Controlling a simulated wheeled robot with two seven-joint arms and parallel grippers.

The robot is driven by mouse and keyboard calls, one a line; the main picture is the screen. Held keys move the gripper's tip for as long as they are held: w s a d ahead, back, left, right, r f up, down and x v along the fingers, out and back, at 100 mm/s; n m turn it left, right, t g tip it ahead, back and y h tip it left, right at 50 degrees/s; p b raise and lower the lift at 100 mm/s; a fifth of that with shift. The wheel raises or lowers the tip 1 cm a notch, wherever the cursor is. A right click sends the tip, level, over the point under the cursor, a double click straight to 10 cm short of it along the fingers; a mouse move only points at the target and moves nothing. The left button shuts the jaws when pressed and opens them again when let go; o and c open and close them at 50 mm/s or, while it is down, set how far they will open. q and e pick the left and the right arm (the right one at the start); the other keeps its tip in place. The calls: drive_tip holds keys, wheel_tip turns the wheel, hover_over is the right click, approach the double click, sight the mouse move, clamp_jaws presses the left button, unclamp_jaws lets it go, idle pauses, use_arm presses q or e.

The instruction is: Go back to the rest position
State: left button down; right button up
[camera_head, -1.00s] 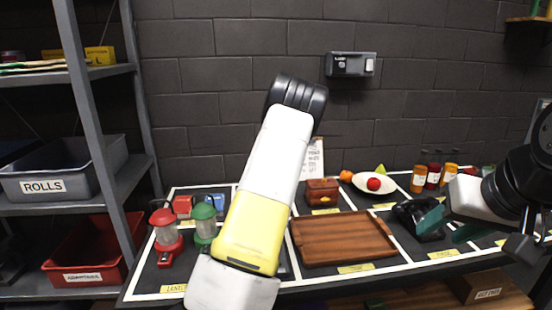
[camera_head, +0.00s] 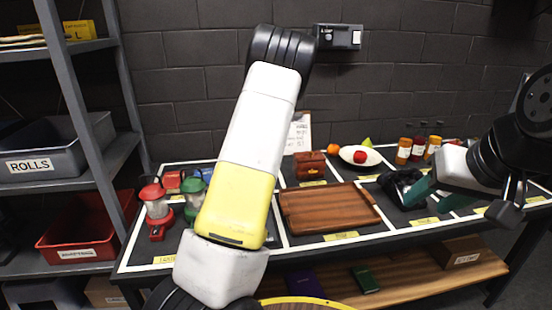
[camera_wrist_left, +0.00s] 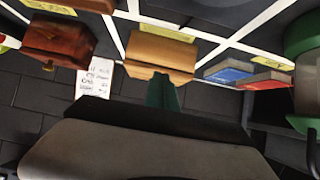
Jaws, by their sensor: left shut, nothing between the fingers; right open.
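My left arm rises across the middle of the head view, and its gripper is hidden behind the arm there. In the left wrist view my left gripper (camera_wrist_left: 163,93) shows as teal fingers, shut and empty, in front of a tan box (camera_wrist_left: 160,55). Whether they touch it I cannot tell. My right gripper (camera_head: 438,193) is open at the right of the head view. Its teal fingers are apart, over the right part of the table (camera_head: 405,237), beside a crumpled black object (camera_head: 397,186).
A grey wall box (camera_head: 338,37) is beside my left arm's top in the head view. The table holds a wooden tray (camera_head: 328,208), a red lantern (camera_head: 156,205), a small chest (camera_head: 309,165), a fruit plate (camera_head: 347,152) and several bottles. A shelf rack (camera_head: 82,112) stands at the left.

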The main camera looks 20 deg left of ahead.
use_arm(q)
drive_tip(key=s+d+r+m+g+h, duration=0.1)
drive_tip(key=s+d+r+h, duration=0.2)
drive_tip(key=s+d+r, duration=0.45)
drive_tip(key=s+d+r+m+g+h, duration=0.1)
drive_tip(key=s+d+r+h, duration=0.3)
drive_tip(key=s+r, duration=0.5)
drive_tip(key=s+d+r+m, duration=0.1)
drive_tip(key=s+d+r, duration=0.1)
drive_tip(key=s, duration=0.8)
drive_tip(key=s+d+r+m+g, duration=0.1)
drive_tip(key=s+d+r+m, duration=0.1)
drive_tip(key=s+r, duration=0.3)
drive_tip(key=s+d, duration=0.1)
drive_tip(key=s, duration=0.3)
drive_tip(key=shift+s+d+r+m+g, duration=0.2)
drive_tip(key=shift+s+r+m+g, duration=0.1)
drive_tip(key=shift+s, duration=0.05)
